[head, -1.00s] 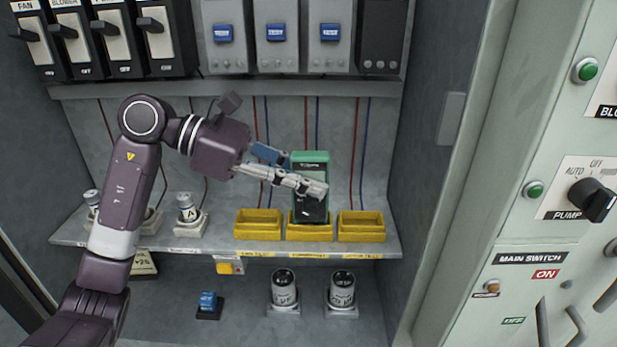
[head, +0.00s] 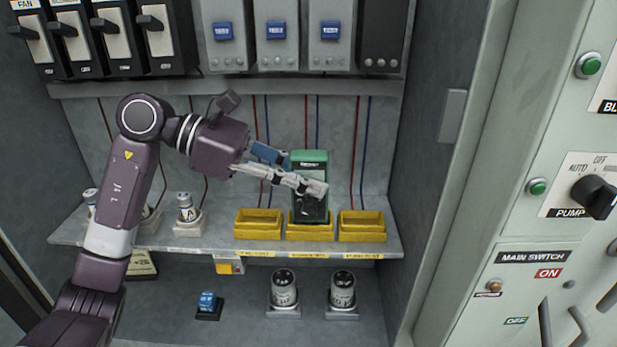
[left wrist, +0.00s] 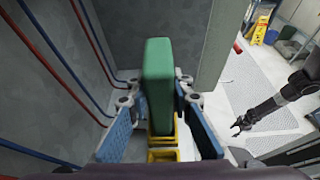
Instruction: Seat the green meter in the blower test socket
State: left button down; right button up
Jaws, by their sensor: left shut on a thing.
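The green meter (head: 310,157) is upright over the middle yellow socket (head: 310,233) on the shelf; it also shows in the left wrist view (left wrist: 158,75). My left gripper (head: 306,178) is shut on the meter, with one finger pad on each side. The near finger hides part of the meter's dark face. The meter's lower end is at the socket's opening; I cannot tell whether it touches the bottom. The socket labels are too small to read surely. My right gripper (left wrist: 242,123) shows small in the left wrist view, its fingers apart and empty, away from the meter.
Yellow sockets stand close on the left (head: 258,224) and right (head: 362,227), both empty. Red and blue wires (head: 360,150) run down the back wall. A ledge (head: 230,89) with switch units is above. Capacitor-like cans (head: 284,290) stand below. The cabinet's side wall is at right.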

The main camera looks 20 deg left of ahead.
pick_arm(q)
jog(key=shift+f+b, duration=0.2)
jog(key=shift+b, duration=0.15)
jog(key=c, duration=1.7)
grip_release()
jog(key=shift+o, duration=0.2)
jog(key=v, duration=1.2)
